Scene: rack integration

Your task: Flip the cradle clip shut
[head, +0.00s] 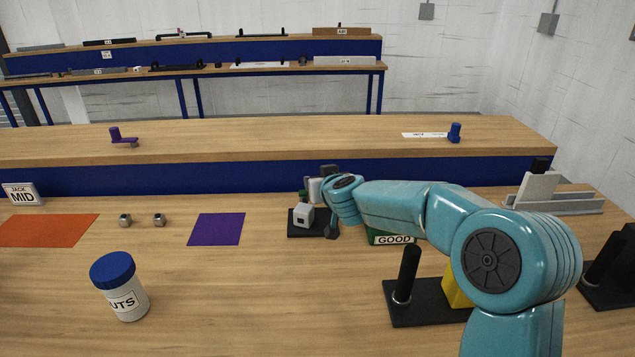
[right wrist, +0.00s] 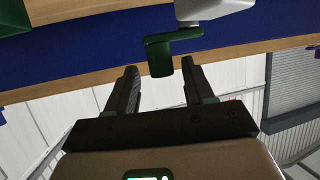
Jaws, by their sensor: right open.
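A black base (head: 305,234) with a pale grey block (head: 303,215) stands mid-table in the head view, probably the cradle. In the right wrist view a dark green flap (right wrist: 160,56) sits on an arm beside a pale grey body (right wrist: 208,9), probably the clip. My right gripper (right wrist: 159,68) is open, with the flap in the picture between its two dark fingertips. Contact cannot be told. In the head view my right wrist hides part of the cradle area. My left gripper is not in view.
A white NUTS jar with a blue lid (head: 129,303), two metal nuts (head: 125,220), an orange mat (head: 45,230) and a purple mat (head: 216,229) lie left. A green GOOD bin (head: 378,238) and a black post stand (head: 407,278) are right of the cradle. The front middle is clear.

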